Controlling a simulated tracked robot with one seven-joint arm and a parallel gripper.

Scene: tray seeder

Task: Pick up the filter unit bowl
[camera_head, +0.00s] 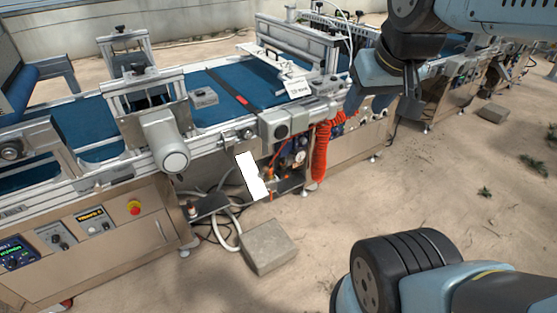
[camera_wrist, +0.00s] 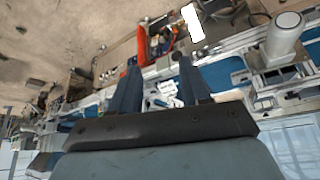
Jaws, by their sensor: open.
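My gripper (camera_wrist: 160,80) is open, with its two dark fingers apart and nothing held between them. In the head view my gripper (camera_head: 376,104) hangs at the upper right, beside the seeder's conveyor and above and right of the orange coiled hose. Small pneumatic parts with a round pale gauge (camera_head: 299,157) sit in an open bay under the conveyor, left of the hose. The filter unit bowl is too small to tell apart among them. The bay also shows at the top of the wrist view (camera_wrist: 160,42), apart from my fingers.
The orange coiled hose (camera_head: 320,153) hangs beside the bay. A blank white panel (camera_head: 251,176) stands at the bay's left. A concrete block (camera_head: 268,247) and loose cables lie on the ground below.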

